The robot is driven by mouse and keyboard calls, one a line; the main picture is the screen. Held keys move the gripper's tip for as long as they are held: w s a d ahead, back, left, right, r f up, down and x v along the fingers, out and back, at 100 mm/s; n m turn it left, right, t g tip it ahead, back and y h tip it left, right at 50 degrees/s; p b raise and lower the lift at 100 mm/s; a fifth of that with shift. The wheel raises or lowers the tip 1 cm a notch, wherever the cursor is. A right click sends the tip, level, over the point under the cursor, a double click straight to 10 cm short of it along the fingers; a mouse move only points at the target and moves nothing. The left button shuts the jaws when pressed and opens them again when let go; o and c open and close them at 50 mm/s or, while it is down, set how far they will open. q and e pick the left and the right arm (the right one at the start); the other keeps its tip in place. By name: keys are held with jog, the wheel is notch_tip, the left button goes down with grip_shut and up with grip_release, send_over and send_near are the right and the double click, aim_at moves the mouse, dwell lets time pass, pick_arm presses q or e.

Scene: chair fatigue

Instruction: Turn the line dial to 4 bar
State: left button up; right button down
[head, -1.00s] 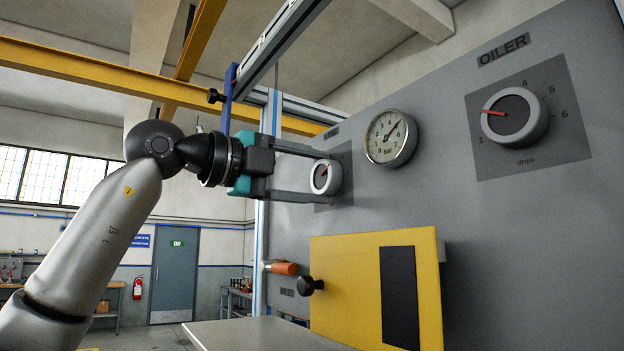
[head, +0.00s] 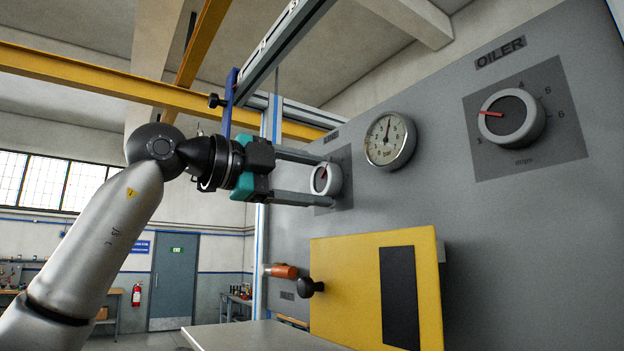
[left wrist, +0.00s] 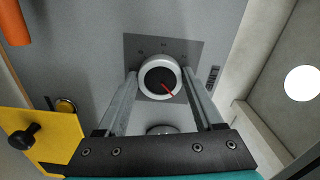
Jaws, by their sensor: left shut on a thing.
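The line dial (head: 327,178) is a white-rimmed knob with a dark face and a red pointer, on a dark plate on the grey panel. It also shows in the left wrist view (left wrist: 152,84). My left gripper (head: 310,178) is shut on the dial, one finger along each side of its rim. My right gripper is not in view.
The OILER dial (head: 512,115) sits farther right on the panel. A yellow box (head: 365,290) with a black knob (head: 309,287) juts out below. An orange handle (head: 285,271) is left of it. A blue bracket (head: 229,103) hangs near my gripper.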

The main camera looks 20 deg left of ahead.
pick_arm(q)
jog(key=o, duration=1.4)
jog(key=b+v, duration=0.2)
jog(key=v, duration=1.3)
jog(key=shift+s+a, duration=0.1)
